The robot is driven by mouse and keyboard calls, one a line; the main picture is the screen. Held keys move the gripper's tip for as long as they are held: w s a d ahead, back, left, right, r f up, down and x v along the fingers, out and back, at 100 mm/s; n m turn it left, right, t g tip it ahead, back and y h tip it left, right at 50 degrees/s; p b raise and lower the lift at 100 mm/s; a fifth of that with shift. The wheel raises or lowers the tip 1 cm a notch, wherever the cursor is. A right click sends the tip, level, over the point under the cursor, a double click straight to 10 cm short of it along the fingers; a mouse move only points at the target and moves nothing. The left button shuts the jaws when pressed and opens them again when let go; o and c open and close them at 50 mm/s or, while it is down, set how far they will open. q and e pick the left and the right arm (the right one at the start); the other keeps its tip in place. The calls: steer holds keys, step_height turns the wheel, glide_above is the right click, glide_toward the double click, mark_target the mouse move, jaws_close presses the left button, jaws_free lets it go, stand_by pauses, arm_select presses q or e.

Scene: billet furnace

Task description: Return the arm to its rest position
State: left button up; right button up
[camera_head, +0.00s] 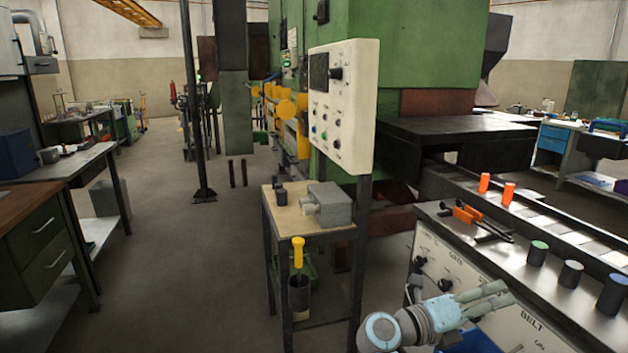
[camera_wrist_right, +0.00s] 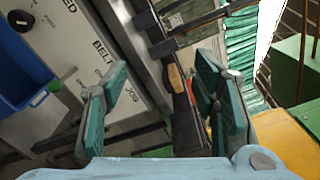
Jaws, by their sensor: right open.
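My right arm comes in at the bottom right of the head view. Its gripper (camera_head: 488,298) is pale grey-green and points right, in front of the machine's control panel with the BELT label. The fingers stand apart in the right wrist view (camera_wrist_right: 162,70), with nothing held between them. Behind them the wrist view shows the panel (camera_wrist_right: 75,40) with BELT and JOG labels, and a dark bar with a wooden piece (camera_wrist_right: 176,78). My left arm and gripper are not in view.
A blue bin (camera_head: 470,343) sits just below the right gripper. Dark cylinders with green (camera_head: 537,254), white (camera_head: 570,274) and blue (camera_head: 613,295) tops stand on the ledge. Two orange billets (camera_head: 484,182) stand farther back.

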steer(key=w+a+r+n+t+y, duration=0.15)
steer(key=a+n+t+y, duration=0.25)
steer(key=n+t, duration=0.55)
steer(key=a+r+n+t+y, duration=0.2)
steer(key=a+n+t+y, duration=0.15)
steer(key=n+t, duration=0.55)
steer(key=s+a+f+n+g+y, duration=0.3)
steer(key=a+f+n+g+y, duration=0.1)
steer(key=f+n+y, duration=0.35)
steer(key=s+a+f+n+g+y, duration=0.35)
steer(key=f+n+y, duration=0.25)
steer(key=f+n, duration=0.25)
steer(key=s+d+f+n+g+h, duration=0.2)
steer(key=s+d+f+g, duration=0.35)
steer(key=s, duration=0.75)
steer(key=s+d+f+n+g+h, duration=0.25)
steer(key=s+f+g, duration=0.45)
steer(key=s+f, duration=0.5)
steer(key=s+d+f+g+p, duration=0.1)
steer(key=s+f, duration=0.1)
steer(key=f, duration=0.7)
steer(key=s+d+f, duration=0.1)
steer(key=s+f, duration=0.1)
steer(key=f, duration=0.7)
steer(key=s+f+g+p, duration=0.1)
steer(key=s+f, duration=0.9)
steer(key=s, duration=0.3)
steer(key=shift+d+m, duration=0.25)
steer(key=shift+m, duration=0.15)
